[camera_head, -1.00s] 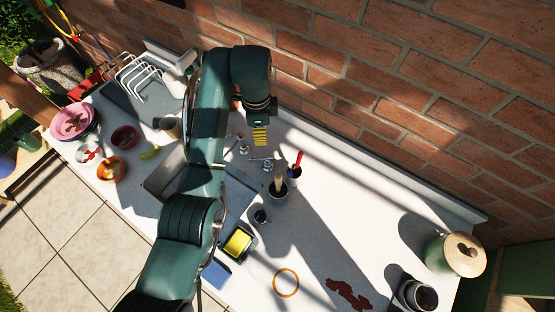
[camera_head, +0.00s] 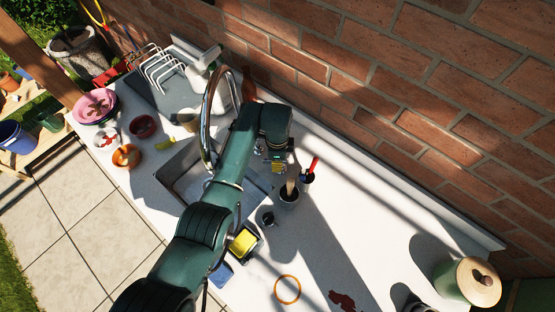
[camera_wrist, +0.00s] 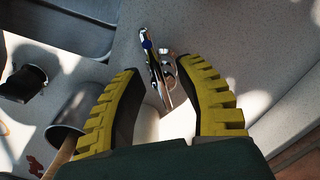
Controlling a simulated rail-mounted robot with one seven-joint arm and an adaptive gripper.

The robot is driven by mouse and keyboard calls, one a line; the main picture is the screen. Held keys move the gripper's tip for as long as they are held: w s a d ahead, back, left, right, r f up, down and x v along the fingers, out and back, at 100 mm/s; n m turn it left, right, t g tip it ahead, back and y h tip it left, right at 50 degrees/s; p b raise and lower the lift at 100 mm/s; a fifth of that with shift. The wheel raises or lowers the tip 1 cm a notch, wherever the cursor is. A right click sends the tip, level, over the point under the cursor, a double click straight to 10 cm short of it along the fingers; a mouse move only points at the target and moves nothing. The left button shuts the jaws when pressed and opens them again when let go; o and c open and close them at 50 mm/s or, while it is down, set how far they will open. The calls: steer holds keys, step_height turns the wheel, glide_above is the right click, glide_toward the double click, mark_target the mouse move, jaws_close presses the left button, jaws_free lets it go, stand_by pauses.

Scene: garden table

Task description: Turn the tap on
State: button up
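The chrome tap's tall curved spout (camera_head: 208,125) rises beside the sink (camera_head: 185,180) in the head view. In the wrist view, a chrome tap lever (camera_wrist: 158,72) with a blue mark stands on the white counter. My gripper (camera_wrist: 162,78) is open, its two yellow ribbed fingers apart with the lever between and just beyond them. No contact with the lever is visible. In the head view, my gripper (camera_head: 277,166) is low over the counter behind the sink, and my arm hides part of the tap's base.
A pot (camera_head: 289,196) with a wooden-handled tool stands close to my gripper, and a red-handled tool (camera_head: 313,165) stands in a holder nearby. The brick wall (camera_head: 400,110) runs behind. A yellow sponge (camera_head: 243,241) sits in front.

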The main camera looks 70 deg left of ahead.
jaws_close()
steer(key=shift+n, duration=0.3)
steer(key=n+p, duration=0.2)
steer(key=n, duration=0.1)
steer(key=shift+d, duration=0.25)
steer(key=n, duration=0.2)
steer(key=n+p, duration=0.1)
steer(key=n, duration=0.1)
steer(key=shift+d+n+p, duration=0.2)
steer(key=shift+n+p, duration=0.1)
steer(key=shift+f, duration=0.1)
stand_by(0.4)
